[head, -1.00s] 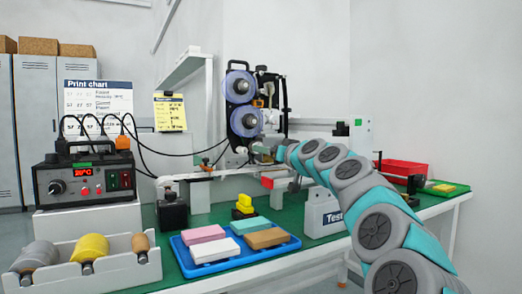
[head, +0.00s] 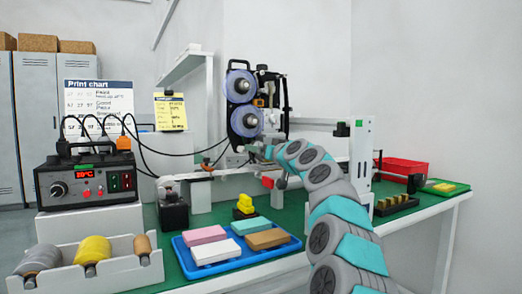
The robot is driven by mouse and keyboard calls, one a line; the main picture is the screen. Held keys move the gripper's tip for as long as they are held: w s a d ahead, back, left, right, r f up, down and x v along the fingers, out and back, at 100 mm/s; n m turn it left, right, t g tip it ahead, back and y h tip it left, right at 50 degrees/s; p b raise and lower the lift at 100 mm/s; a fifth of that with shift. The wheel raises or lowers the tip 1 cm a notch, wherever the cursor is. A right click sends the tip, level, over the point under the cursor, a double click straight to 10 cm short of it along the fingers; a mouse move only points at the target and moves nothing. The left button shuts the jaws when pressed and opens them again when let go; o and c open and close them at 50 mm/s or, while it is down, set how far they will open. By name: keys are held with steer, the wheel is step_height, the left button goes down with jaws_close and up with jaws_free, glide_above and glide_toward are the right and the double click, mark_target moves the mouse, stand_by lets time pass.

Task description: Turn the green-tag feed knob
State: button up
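The coder machine (head: 270,88) stands at the back of the bench, with two purple-blue spools (head: 240,86) on its left side. My gripper (head: 252,149) is at the machine's lower part, just below and right of the lower spool (head: 246,121). The gripper is small and seen from behind, so its fingers and any contact are unclear. I cannot pick out a feed knob with a green tag; it may be hidden by my gripper. A small green patch (head: 359,124) shows on the white frame to the right, but I cannot tell what it is.
A blue tray (head: 235,258) with several coloured blocks lies in front. A control box (head: 88,182) with cables stands left, behind a roll holder (head: 120,270). Red (head: 402,165) and green (head: 440,188) trays lie right. My arm crosses the bench's right half.

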jaws_close()
stand_by(0.7)
